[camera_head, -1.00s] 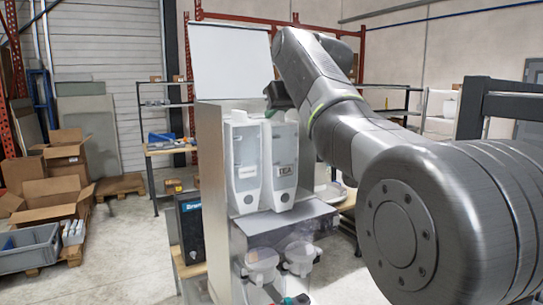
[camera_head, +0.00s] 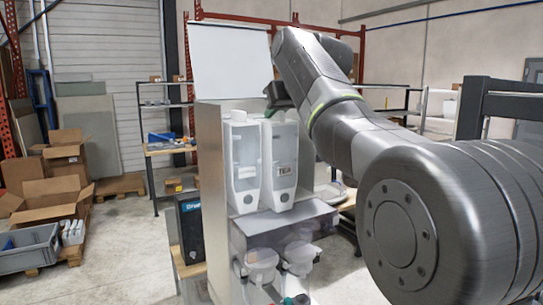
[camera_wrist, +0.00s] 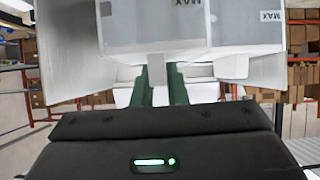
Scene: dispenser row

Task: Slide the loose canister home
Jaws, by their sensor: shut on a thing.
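Two pale canisters with clear windows stand side by side in the dispenser (camera_head: 211,150). The left canister (camera_head: 243,160) is upright in the head view. My gripper (camera_head: 278,98) is at the top of the right canister, partly hidden by my arm. In the wrist view, the green fingers of my gripper (camera_wrist: 159,90) are shut on a narrow pale tab below a clear canister body (camera_wrist: 150,30) marked MAX. How deep the right canister sits is hard to tell.
Two clear round cups (camera_head: 262,262) (camera_head: 299,256) sit under the canisters. Cardboard boxes (camera_head: 47,197) and a grey crate (camera_head: 30,249) lie at the left. Open floor lies between them and the dispenser.

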